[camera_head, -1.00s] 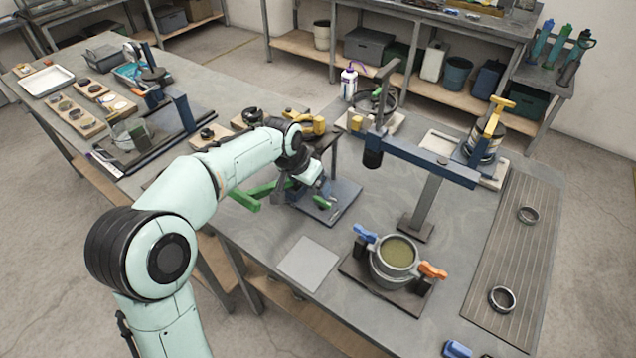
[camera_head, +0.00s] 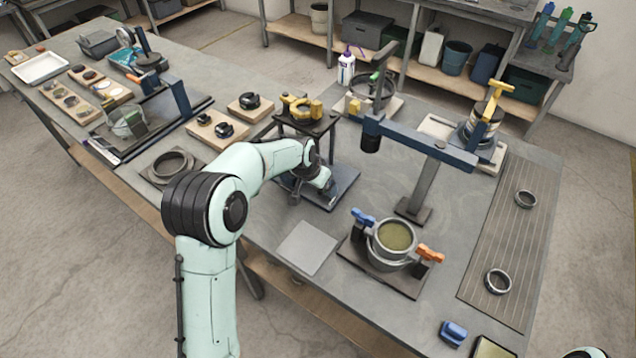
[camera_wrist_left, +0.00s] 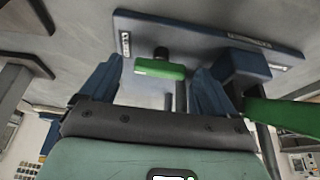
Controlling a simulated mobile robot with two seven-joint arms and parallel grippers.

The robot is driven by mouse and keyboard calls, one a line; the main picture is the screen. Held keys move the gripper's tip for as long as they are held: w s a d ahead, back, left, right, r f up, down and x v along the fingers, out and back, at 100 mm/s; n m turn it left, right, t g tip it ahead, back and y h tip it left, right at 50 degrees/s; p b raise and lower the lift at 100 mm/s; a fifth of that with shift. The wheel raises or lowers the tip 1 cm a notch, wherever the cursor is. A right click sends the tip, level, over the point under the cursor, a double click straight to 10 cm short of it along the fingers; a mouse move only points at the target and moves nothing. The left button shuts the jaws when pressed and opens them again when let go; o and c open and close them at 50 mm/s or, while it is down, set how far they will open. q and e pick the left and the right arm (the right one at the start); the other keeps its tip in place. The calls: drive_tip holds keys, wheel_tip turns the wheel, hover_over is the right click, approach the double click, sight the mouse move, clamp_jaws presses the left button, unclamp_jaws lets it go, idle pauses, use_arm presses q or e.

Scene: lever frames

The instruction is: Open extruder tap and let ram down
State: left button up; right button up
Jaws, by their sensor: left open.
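The extruder's dark blue base plate (camera_head: 345,182) lies on the bench, mostly behind my left arm in the head view. In the left wrist view, a dark blue plate with white labels (camera_wrist_left: 215,35) spans the top. A short green tap handle (camera_wrist_left: 160,68) shows ahead, between and beyond the fingers. A longer green lever (camera_wrist_left: 285,115) runs off to the right from a blue block (camera_wrist_left: 243,68). My left gripper (camera_wrist_left: 152,80) is open, with one blue finger on each side of the handle. Contact cannot be told. I cannot make out the ram. My right gripper is out of view.
A dark stand with a yellow part (camera_head: 300,108) is close behind my left wrist. A blue beam on a post (camera_head: 422,148) stands to the right. A pot with blue and orange clamps (camera_head: 394,240) is in front. A grey sheet (camera_head: 308,247) lies flat nearby.

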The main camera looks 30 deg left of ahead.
use_arm(q)
drive_tip(key=c, duration=1.1)
drive_tip(key=shift+o, duration=0.2)
